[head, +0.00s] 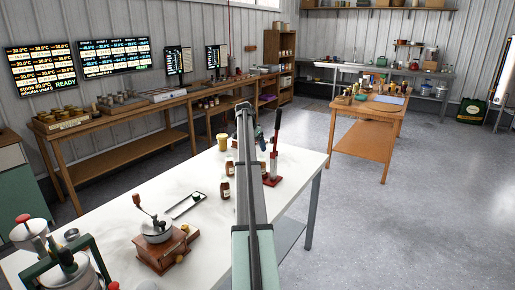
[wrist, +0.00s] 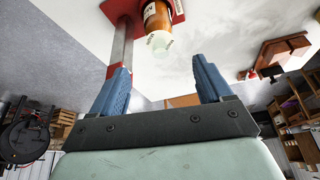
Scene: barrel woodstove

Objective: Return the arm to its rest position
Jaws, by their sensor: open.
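My arm (head: 250,200) reaches out over the white table (head: 110,195) in the head view. My gripper (head: 262,139) is at its far end, partly hidden by the arm, near a red lever press (head: 274,170). In the wrist view my gripper (wrist: 161,66) shows two blue fingers spread apart with nothing between them. Beyond the fingertips is an amber bottle with a pale cap (wrist: 158,30), apart from them. The press's red base and post (wrist: 122,45) are beside the left finger in that view.
Amber jars (head: 226,188), a small tray (head: 187,205), a wooden hand grinder (head: 165,247) and a green-framed device (head: 65,270) stand on the table left of my arm. A wooden table (head: 365,140) stands farther off. The floor (head: 400,220) to the right is clear.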

